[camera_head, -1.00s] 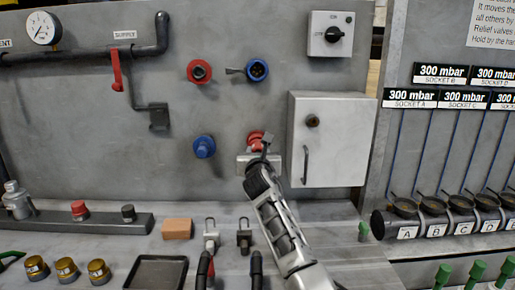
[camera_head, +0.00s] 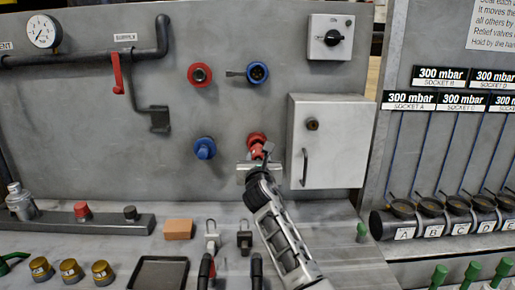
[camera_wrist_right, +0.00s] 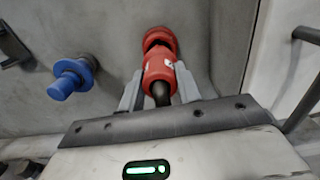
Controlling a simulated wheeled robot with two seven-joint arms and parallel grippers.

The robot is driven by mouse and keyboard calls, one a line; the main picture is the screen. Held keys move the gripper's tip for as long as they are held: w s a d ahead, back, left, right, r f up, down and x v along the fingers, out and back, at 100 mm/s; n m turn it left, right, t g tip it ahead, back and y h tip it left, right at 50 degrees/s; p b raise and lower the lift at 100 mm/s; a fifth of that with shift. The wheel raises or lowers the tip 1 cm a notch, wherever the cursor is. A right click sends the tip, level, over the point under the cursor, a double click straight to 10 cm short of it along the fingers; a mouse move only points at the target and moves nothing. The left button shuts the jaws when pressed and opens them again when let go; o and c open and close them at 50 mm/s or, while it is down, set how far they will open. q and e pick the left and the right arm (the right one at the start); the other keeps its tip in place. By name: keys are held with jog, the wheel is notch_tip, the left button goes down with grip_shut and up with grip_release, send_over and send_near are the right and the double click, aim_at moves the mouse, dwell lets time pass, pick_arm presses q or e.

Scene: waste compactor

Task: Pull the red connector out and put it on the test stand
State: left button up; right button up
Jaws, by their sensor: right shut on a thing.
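The red connector (camera_head: 267,149) is at the lower right red socket (camera_head: 257,139) on the grey panel. My right gripper (camera_head: 262,160) is shut on it, with its arm coming up from the bottom. In the right wrist view the red connector (camera_wrist_right: 160,72) sits between the two grey fingers (camera_wrist_right: 158,88), its dark tail towards me. A red ring (camera_wrist_right: 158,40) shows just beyond it; I cannot tell whether the two are fully apart. My left gripper is not in view. I cannot tell which thing is the test stand.
A blue connector (camera_head: 205,148) is left of the red one. A white cabinet (camera_head: 335,150) with a handle stands close on the right. On the bench are two padlocks (camera_head: 212,238), an orange block (camera_head: 178,229) and a black tray (camera_head: 160,272).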

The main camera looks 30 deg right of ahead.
jog(key=shift+p+v, duration=0.65)
jog(key=shift+v, duration=0.65)
